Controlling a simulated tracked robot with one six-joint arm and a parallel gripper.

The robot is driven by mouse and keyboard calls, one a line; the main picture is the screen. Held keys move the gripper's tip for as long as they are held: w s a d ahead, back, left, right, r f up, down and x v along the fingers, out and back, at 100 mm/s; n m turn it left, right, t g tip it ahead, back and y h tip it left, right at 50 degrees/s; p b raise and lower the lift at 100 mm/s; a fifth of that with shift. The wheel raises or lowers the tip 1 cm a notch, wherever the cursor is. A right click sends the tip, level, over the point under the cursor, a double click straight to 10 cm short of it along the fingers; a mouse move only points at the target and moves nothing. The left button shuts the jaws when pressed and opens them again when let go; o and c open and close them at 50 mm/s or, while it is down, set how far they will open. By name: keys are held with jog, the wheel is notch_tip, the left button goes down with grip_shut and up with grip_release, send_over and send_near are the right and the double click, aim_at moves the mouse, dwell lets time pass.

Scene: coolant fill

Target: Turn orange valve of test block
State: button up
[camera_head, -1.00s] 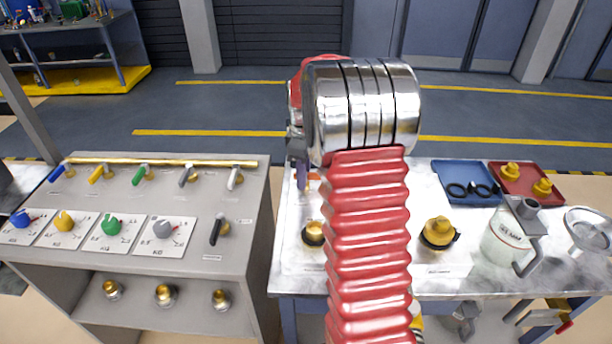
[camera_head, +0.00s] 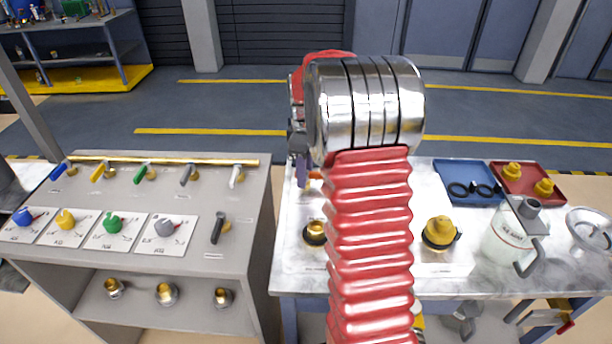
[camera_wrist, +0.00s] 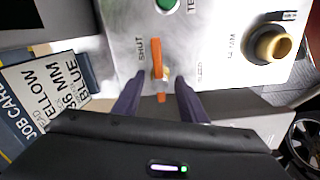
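The orange valve (camera_wrist: 156,57) is a narrow handle on the pale face of the test block (camera_wrist: 205,50), beside a "SHUT" label in the wrist view. Its long axis runs nearly up and down in that picture. My gripper (camera_wrist: 159,77) is open, with one purple finger on each side of the handle's lower part. Gaps show between the handle and both fingers; I cannot tell how deep the fingers reach. In the head view my red arm hides most of the block, and only a bit of orange (camera_head: 315,175) shows beside a purple finger.
The test block also carries a green button (camera_wrist: 167,4) and a brass port (camera_wrist: 272,46). A job card (camera_wrist: 45,90) lies beside it. In the head view, a grey valve console (camera_head: 150,200) stands left, and a blue tray (camera_head: 465,170), red tray (camera_head: 525,190) and jug (camera_head: 503,240) stand right.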

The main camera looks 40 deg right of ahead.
notch_tip(320, 180, up, 12)
jog(key=shift+r, duration=0.2)
dwell(0.8)
